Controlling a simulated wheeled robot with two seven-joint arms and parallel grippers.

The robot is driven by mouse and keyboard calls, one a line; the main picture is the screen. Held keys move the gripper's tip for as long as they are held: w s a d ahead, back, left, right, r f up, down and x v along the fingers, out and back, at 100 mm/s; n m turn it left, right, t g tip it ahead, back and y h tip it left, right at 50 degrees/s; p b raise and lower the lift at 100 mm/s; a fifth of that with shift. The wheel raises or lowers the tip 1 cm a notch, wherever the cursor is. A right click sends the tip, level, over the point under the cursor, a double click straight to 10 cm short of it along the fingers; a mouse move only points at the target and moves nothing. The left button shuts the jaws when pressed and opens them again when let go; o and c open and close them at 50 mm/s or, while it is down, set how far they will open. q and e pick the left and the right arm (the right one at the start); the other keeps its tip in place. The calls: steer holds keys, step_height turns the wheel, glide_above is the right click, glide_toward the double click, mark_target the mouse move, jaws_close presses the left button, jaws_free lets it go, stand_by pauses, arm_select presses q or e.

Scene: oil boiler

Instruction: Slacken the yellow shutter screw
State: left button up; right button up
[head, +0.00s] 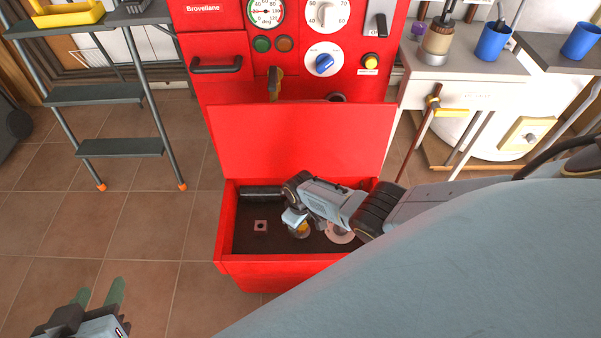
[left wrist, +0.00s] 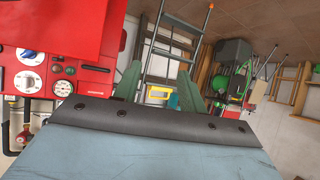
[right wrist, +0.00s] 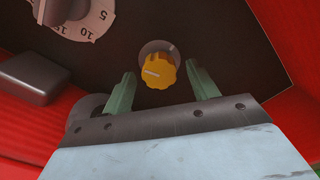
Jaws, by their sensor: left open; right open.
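The yellow shutter screw (right wrist: 158,73) is a ridged knob with a pale line on its face, set on a grey disc on the dark panel inside the red boiler's lower compartment. In the head view the yellow screw (head: 300,230) is partly hidden under my right gripper (head: 297,222). In the right wrist view my right gripper (right wrist: 162,88) is open, with its green fingers on either side of the knob and gaps between them. My left gripper (head: 102,292) is open and empty, low at the left over the floor. It also shows in the left wrist view (left wrist: 172,85).
The red flap (head: 300,145) stands open behind the compartment, whose red front rim (head: 290,259) is near me. A numbered white dial (head: 340,233) sits right of the screw. A stepladder (head: 120,147) stands left; a workbench (head: 470,65) stands right.

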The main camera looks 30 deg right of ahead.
arm_select(q)
steer(key=s+a+f+g+y+p, duration=0.2)
steer(key=s+a+f+g, duration=0.1)
steer(key=s+f+g, duration=0.3)
arm_select(e)
step_height(320, 180, up, 3)
steer(key=shift+f, duration=0.15)
step_height(320, 180, up, 3)
steer(key=p, duration=0.2)
steer(key=shift+p, duration=0.4)
arm_select(q)
steer(key=s+a+f+g+p, duration=0.1)
steer(key=s+a+f+p, duration=0.1)
steer(key=f, duration=0.7)
steer(key=s+a+f+g+y+p, duration=0.1)
steer(key=s+a+f+g+p, duration=0.1)
steer(key=a+f, duration=0.4)
steer(key=shift+s+a+f+p, duration=0.4)
steer(key=shift+s+f+p, duration=0.3)
steer(key=shift+s+f, duration=0.6)
arm_select(e)
step_height(320, 180, up, 8)
steer(key=shift+f, duration=0.25)
steer(key=shift+s, duration=0.1)
